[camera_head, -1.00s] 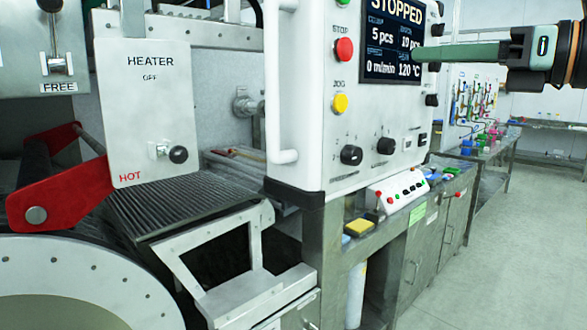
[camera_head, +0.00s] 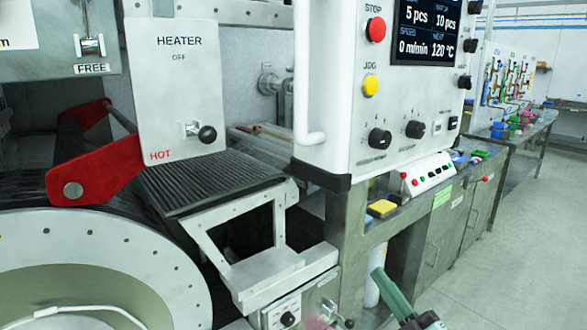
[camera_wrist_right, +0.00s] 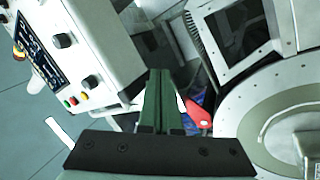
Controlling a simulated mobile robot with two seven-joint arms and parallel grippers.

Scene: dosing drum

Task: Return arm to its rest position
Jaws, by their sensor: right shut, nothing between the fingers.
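My right gripper (camera_head: 380,278) shows at the bottom of the head view, low in front of the bench and below the control box. Its green fingers also show in the right wrist view (camera_wrist_right: 157,85), shut together with nothing between them. The fingertips are apart from the panel and the machine. My right arm is mostly below the edge of the head view. My left gripper is not in view.
A white control box (camera_head: 390,110) has red and yellow buttons and black knobs. A heater cover (camera_head: 175,90), a red lever (camera_head: 95,183) and a large drum (camera_head: 130,262) stand at the left. Open floor (camera_head: 500,260) lies at the right.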

